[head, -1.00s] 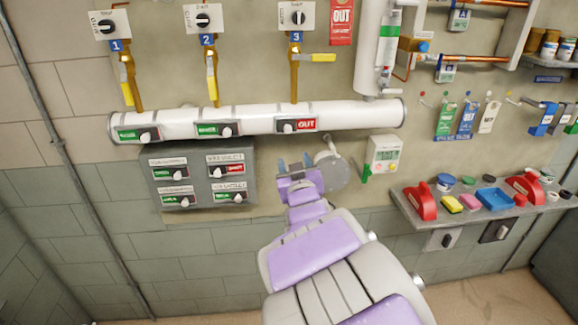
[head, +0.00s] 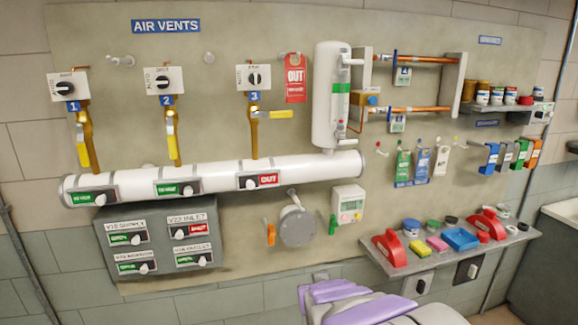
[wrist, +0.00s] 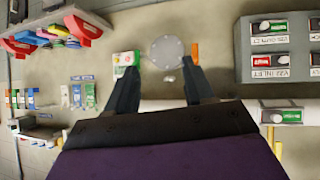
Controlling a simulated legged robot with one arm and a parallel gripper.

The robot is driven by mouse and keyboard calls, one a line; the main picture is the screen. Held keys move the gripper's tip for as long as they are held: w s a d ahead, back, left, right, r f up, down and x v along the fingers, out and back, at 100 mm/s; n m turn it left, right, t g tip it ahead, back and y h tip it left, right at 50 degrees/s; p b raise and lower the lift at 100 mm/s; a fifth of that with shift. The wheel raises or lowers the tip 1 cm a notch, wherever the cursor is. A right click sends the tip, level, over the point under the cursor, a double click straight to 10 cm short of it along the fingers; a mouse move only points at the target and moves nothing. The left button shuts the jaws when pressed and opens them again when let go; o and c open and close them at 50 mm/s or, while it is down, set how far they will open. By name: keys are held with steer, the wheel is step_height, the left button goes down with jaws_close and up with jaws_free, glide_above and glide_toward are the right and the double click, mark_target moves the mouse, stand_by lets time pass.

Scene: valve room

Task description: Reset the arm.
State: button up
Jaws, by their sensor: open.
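My gripper (wrist: 160,72) shows in the wrist view as two dark fingers spread apart, with nothing between the tips. The wrist picture is upside down. Beyond the fingertips is a round grey disc (wrist: 167,52) on the wall, apart from them as far as I can tell. In the head view, my purple and grey arm (head: 350,305) shows only at the bottom edge, and the gripper's fingers are not seen there. The round grey disc (head: 297,226) hangs uncovered below the white pipe, with an orange tag (head: 271,235) on its left.
A white pipe (head: 215,178) with labelled switches crosses the wall. A grey switch box (head: 160,240) is at lower left. A white meter (head: 348,203) hangs right of the disc.

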steer(key=s+d+f+g+b, duration=0.1)
steer(key=s+d+f+g, duration=0.1)
steer(key=s, duration=0.9)
steer(key=s+d+f+m+g+b, duration=0.1)
steer(key=s+d+f+g, duration=0.2)
steer(key=s, duration=0.9)
steer(key=s+d+f+m+g+b, duration=0.1)
steer(key=s+d+f+g+b, duration=0.1)
steer(key=s+f+g, duration=0.2)
steer(key=s+g, duration=0.3)
steer(key=s, duration=0.5)
steer(key=shift+d+f, duration=0.3)
steer(key=shift+c, duration=0.4)
